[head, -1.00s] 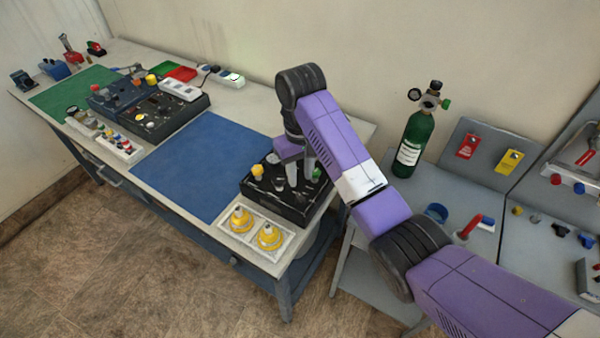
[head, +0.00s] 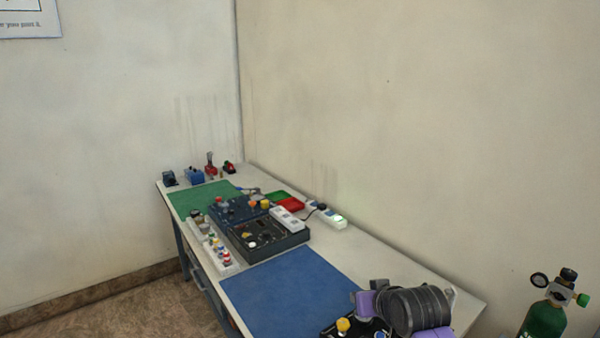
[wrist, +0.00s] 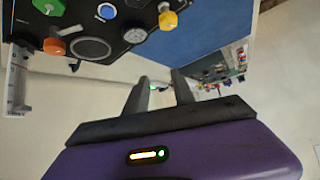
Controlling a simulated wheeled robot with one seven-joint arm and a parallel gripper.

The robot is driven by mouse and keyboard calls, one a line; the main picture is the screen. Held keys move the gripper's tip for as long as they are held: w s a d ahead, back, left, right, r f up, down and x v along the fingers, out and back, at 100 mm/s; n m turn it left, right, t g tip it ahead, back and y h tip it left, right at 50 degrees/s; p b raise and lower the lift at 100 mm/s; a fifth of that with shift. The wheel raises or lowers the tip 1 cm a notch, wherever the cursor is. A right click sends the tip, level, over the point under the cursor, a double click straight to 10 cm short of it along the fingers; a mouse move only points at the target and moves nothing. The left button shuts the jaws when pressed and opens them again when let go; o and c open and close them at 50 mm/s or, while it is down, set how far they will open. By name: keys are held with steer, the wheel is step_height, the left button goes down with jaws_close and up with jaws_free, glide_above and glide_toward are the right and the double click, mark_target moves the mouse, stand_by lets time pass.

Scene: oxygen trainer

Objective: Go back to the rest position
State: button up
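My gripper (wrist: 160,82) shows in the wrist view with its two grey fingers apart and nothing between them. It is clear of the black panel box (wrist: 120,30), whose blue, orange and yellow knobs and round gauge show at the upper left. In the head view the black box (head: 335,334) is mostly cut off at the bottom edge, with its yellow knob (head: 343,325) showing. My purple and black wrist links are in front of it at lower right. The fingers cannot be made out there.
The workbench (head: 405,262) runs along the wall, with a blue mat (head: 290,292), another dark panel box (head: 262,240), a power strip (head: 328,215) and a green mat (head: 200,198). A green gas cylinder (head: 543,322) stands at right. The air above the bench is clear.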

steer(key=s+d+f+t+b, duration=0.1)
steer(key=s+b, duration=0.1)
steer(key=s, duration=1.6)
steer(key=s+d+f+m+t+h+b, duration=0.1)
steer(key=s+d+f+t+b, duration=0.1)
steer(key=s, duration=1.6)
steer(key=s+d+f+t+b, duration=0.1)
steer(key=s+f+t+b, duration=0.1)
steer(key=s, duration=1.6)
steer(key=shift+s+d+f+h+b, duration=0.15)
steer(key=shift+f+h+b, duration=0.1)
steer(key=shift+h+b, duration=0.15)
